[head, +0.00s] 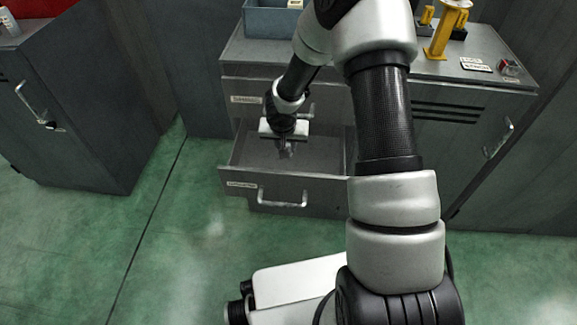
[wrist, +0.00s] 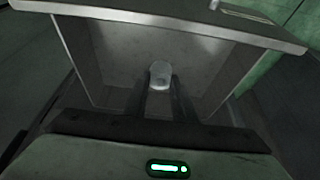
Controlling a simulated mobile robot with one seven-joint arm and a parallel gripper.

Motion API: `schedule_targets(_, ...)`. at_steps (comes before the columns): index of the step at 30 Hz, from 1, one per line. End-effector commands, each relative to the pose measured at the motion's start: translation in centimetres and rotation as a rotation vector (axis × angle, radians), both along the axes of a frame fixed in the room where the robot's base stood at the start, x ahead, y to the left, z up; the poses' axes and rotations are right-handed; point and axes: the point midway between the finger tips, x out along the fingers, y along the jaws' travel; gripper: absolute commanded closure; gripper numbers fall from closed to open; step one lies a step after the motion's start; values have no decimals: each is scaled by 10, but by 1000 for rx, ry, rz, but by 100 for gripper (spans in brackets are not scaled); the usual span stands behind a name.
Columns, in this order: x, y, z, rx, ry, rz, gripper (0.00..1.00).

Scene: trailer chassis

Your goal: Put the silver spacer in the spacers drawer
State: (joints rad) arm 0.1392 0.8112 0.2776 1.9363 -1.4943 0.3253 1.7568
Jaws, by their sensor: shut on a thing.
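My gripper (head: 286,150) is over the open drawer (head: 240,172) in the head view, pointing down into it. In the wrist view my gripper (wrist: 160,88) is shut on the silver spacer (wrist: 160,72), a small pale rounded piece between the fingertips. The drawer's inside (wrist: 110,60) lies around and beyond the spacer. The drawer has a label on its front, too small to read. I cannot tell how far the spacer is above the drawer floor. In the head view the spacer is too small to make out.
The drawer is in a grey cabinet (head: 445,80). A closed drawer front (head: 243,100) is just above it. On the cabinet top stand a blue-grey bin (head: 272,20) and a yellow fixture (head: 443,35). Another grey cabinet (head: 85,100) is at left. The green floor (head: 180,235) is clear.

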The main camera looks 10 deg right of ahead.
Motion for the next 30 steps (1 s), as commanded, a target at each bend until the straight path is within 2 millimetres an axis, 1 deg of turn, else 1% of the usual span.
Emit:
schedule_targets(1,-1,0,-18,0,4,1,100)
schedule_targets(6,-1,0,-64,0,4,1,100)
schedule_targets(9,-1,0,-90,1,4,2,100)
schedule_targets(13,-1,0,-115,1,3,1,100)
schedule_targets(16,0,0,-126,0,1,0,100)
schedule_targets(18,5,-2,-121,-1,-1,-1,100)
schedule_targets(23,11,-4,-121,-1,0,-1,100)
schedule_targets(29,40,-13,-119,0,-1,-3,100)
schedule_targets(30,38,-13,-131,0,3,0,100)
